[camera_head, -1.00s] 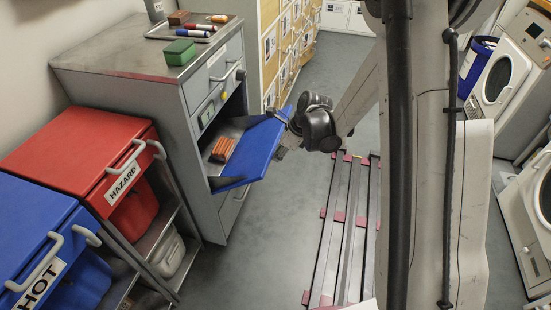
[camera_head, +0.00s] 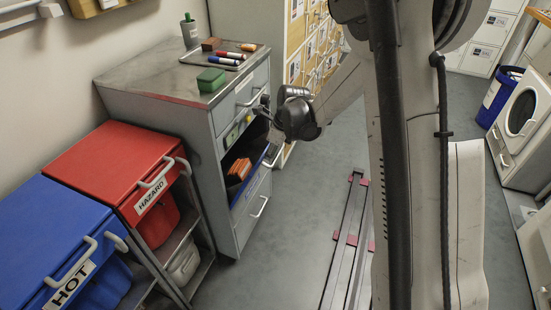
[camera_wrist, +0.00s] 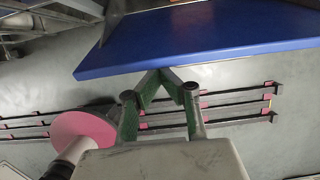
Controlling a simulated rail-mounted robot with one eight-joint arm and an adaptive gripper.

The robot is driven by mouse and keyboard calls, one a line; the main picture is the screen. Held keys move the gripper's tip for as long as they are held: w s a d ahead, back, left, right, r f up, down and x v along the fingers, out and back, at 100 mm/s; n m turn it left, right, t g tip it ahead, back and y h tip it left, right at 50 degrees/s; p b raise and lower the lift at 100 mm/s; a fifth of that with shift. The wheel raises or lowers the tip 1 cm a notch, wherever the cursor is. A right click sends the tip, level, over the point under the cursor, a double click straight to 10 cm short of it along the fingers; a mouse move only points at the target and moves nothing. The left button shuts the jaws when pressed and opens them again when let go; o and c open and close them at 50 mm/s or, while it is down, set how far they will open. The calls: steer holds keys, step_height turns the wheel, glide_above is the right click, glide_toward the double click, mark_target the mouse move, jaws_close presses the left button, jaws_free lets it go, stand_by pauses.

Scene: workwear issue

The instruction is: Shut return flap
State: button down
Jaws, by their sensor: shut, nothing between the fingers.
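The blue return flap (camera_head: 252,183) shows in the head view as a narrow slanted strip at the front of the grey cabinet (camera_head: 232,232). A dark gap stays open above it, with orange items (camera_head: 239,170) inside. In the wrist view, the flap (camera_wrist: 200,40) is a broad blue panel across the top. My gripper (camera_wrist: 165,72) is shut and empty, its green finger pads meeting at the flap's lower edge in that view. I cannot tell whether they touch it. In the head view my wrist is beside the cabinet front and the fingertips are hard to make out.
A red HAZARD bin (camera_head: 115,170) and a blue HOT bin (camera_head: 60,240) stand left of the cabinet. A green box (camera_head: 210,79), markers and a bottle (camera_head: 189,32) are on its top. Floor rails (camera_head: 350,240) lie to the right. Washers stand at far right.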

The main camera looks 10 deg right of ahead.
steer(key=shift+w+a+r, duration=0.35)
steer(key=shift+w+a, duration=0.1)
steer(key=shift+a, duration=0.15)
stand_by(0.3)
steer(key=p+v, duration=0.2)
steer(key=v, duration=0.7)
steer(key=shift+s+d, duration=0.4)
steer(key=shift+d, duration=0.1)
